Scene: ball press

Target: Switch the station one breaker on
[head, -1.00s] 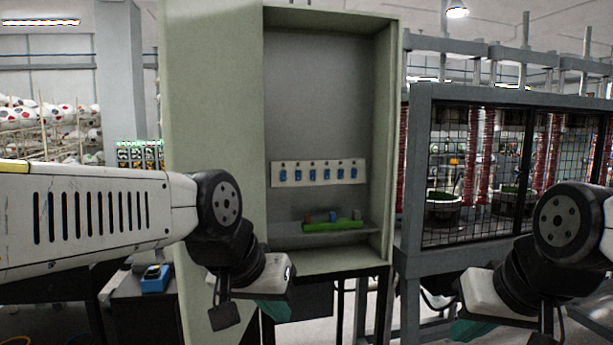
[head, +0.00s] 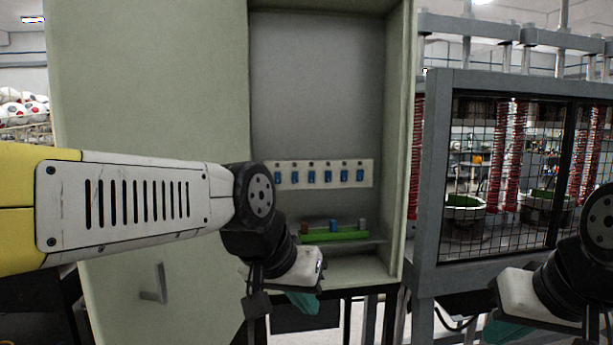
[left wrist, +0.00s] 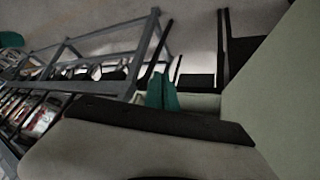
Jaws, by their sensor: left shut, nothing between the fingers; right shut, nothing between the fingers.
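A row of several blue breakers on a pale panel (head: 368,172) is fixed to the back wall of an open grey-green cabinet (head: 320,60). The breakers are too small to tell on from off, and I cannot read any station labels. My left gripper (head: 304,302) has teal fingers, is shut and empty, and hangs below and in front of the cabinet's shelf. Its teal fingers also show in the left wrist view (left wrist: 162,92). My right gripper (head: 505,332) is shut and empty at the lower right, in front of the caged machine.
The cabinet door (head: 150,120) stands open to the left, with a handle low on it. A shelf below the breakers holds a green piece (head: 335,237) and small brown, blue and grey blocks. A mesh-fronted machine (head: 500,170) stands close on the right.

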